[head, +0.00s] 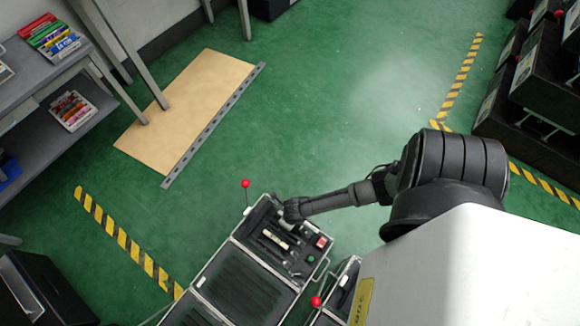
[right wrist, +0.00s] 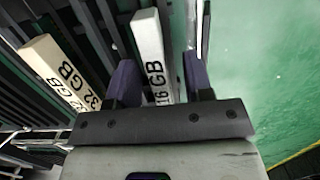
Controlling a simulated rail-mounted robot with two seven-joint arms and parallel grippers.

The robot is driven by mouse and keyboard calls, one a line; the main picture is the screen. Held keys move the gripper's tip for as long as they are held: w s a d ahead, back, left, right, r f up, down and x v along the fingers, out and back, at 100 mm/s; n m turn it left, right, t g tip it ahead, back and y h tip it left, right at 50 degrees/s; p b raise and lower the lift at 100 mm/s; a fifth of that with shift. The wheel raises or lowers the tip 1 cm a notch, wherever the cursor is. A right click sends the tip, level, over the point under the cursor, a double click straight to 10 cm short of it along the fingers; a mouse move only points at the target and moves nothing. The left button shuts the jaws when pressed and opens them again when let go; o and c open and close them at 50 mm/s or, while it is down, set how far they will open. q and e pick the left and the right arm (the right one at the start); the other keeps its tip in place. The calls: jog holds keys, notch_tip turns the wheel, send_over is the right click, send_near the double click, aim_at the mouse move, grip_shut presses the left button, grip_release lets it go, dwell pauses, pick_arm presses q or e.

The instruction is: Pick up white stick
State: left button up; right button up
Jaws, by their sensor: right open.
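A white stick (right wrist: 149,42) marked "16 GB" stands in a dark slotted fixture in the right wrist view. My right gripper (right wrist: 158,62) is open, with one purple finger on each side of this stick; I cannot tell if either finger touches it. A cream stick (right wrist: 58,70) marked "32 GB" lies to the left, outside the fingers. In the head view my right gripper (head: 291,212) is low over the open case (head: 240,285). A pale stick (head: 274,239) shows there just left of and below the gripper. My left gripper is not in view.
A red-knobbed lever (head: 245,184) rises at the case's upper left edge. A red button (head: 321,242) and a handle sit on its right side. Another red knob (head: 316,301) is below.

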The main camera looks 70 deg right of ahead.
grip_shut()
dwell(0.3)
jog(key=shift+r, duration=0.15)
notch_tip(320, 180, up, 9)
jog(key=p, duration=0.6)
jog(key=shift+r, duration=0.1)
jog(key=shift+r+p, duration=0.45)
jog(key=shift+r, duration=0.05)
